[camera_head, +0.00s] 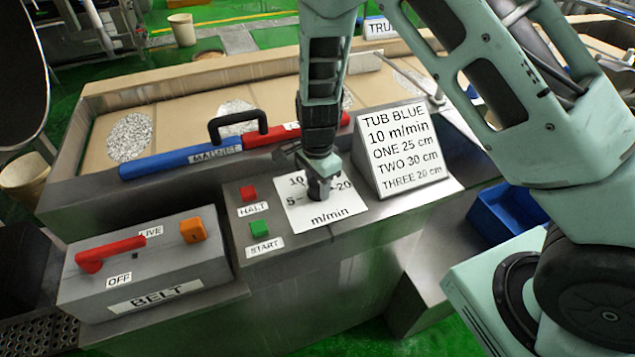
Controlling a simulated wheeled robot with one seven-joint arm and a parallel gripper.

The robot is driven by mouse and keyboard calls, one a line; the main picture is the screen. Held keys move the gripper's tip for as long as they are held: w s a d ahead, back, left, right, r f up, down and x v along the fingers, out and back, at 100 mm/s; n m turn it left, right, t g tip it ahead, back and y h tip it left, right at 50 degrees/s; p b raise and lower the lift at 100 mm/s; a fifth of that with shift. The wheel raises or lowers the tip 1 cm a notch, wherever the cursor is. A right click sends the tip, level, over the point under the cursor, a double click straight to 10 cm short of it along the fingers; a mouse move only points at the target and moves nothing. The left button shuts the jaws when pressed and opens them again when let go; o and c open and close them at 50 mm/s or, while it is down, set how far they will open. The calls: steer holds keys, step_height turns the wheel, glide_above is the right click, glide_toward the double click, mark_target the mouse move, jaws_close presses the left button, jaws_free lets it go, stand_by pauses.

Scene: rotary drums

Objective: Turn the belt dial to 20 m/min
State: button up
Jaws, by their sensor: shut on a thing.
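The belt dial's white plate (325,209) lies on the grey console, with "5", "10", "20" and "m/min" readable on it.
A red HALT button (249,193) and green START button (259,229) sit left of the dial. A slanted sign (402,147) reading "TUB BLUE 10 m/min" stands close at right. A BELT box (145,262) with a red lever (110,250) is at left. A blue-and-red MAGNET bar (180,161) lies behind.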

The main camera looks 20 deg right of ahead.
mark_target(318, 183)
steer(key=shift+w, duration=0.1)
steer(key=o, duration=1)
steer(key=shift+r, duration=0.15)
step_height(318, 183, up, 17)
steer(key=shift+r+b, duration=0.1)
steer(key=shift+b, duration=1)
